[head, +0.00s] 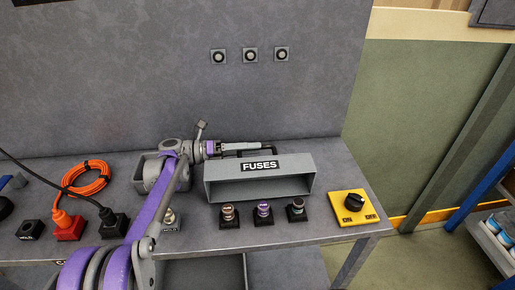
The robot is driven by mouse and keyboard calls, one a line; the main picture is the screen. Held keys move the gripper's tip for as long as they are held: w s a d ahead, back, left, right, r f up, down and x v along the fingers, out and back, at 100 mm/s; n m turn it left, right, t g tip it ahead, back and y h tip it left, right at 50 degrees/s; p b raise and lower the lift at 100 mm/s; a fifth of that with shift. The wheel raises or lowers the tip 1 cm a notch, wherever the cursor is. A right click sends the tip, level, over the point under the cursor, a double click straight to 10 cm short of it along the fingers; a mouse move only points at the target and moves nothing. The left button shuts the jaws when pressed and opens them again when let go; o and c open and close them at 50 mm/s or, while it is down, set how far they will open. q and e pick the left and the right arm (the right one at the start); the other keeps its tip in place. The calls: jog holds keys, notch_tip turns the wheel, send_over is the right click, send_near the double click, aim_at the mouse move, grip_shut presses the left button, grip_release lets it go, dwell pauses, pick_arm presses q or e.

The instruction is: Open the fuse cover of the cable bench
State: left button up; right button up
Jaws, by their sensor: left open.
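The grey fuse box (211,180) stands on the cable bench (345,216), with a white-on-black FUSES label (260,165) along its upper front. A hollow recess shows below the label. A black bar handle (271,150) shows at its top edge, just behind the label. I cannot clearly tell how far the cover is raised. My left gripper (256,147) points right along the handle, with its fingers open. It overlaps the handle in the picture; I cannot tell whether the fingers are around it or touching it. My right gripper is not in view.
Three small round-topped posts (264,211) stand before the box. A yellow switch block (352,206) is at the bench's right end. An orange cable coil (86,178), red plug (67,226) and black socket (113,224) lie left. A grey wall rises behind.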

pick_arm(q)
jog(key=a, duration=0.8)
jog(key=shift+s+a, duration=0.25)
jog(key=shift+s, duration=0.15)
